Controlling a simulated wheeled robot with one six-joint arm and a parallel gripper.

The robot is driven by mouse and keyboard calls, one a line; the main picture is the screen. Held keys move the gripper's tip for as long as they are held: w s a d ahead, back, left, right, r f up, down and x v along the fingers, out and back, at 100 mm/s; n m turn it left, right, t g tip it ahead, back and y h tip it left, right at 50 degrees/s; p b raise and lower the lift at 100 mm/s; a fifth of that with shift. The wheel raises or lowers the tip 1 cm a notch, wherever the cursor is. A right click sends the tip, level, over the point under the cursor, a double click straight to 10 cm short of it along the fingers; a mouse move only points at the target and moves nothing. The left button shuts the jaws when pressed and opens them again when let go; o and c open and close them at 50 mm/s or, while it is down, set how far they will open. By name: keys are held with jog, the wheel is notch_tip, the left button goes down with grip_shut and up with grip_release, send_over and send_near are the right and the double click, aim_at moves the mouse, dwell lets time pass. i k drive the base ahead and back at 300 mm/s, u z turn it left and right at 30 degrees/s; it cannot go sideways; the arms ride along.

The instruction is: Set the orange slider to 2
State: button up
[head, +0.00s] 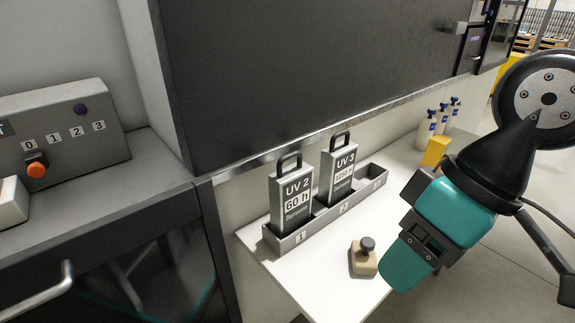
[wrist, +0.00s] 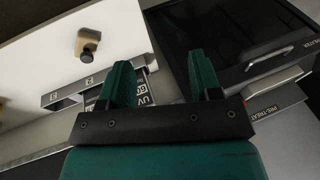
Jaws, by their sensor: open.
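The orange slider (head: 36,169) is a round knob on the sloped grey control panel (head: 75,165) at the left of the head view. It sits below the 0 label, at the left end of the row of labels 0, 1, 2, 3. The 2 label (head: 78,132) is further right on the panel. My teal gripper (head: 400,272) is at the right of the head view, far from the slider, above the white table's right side. In the wrist view my gripper (wrist: 163,78) has its two fingers apart with nothing held between them.
UV 2 (head: 292,203) and UV 3 (head: 339,174) cartridges stand in a grey rack (head: 288,240) on the white table (head: 325,285). A stamp-like tan block (head: 362,262) lies nearby. A large dark cabinet (head: 300,75) stands behind, between panel and gripper. Bottles (head: 438,118) stand further back.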

aim_at(37, 163)
jog(key=u, duration=1.55)
jog(key=k, duration=0.1)
jog(key=u, duration=0.15)
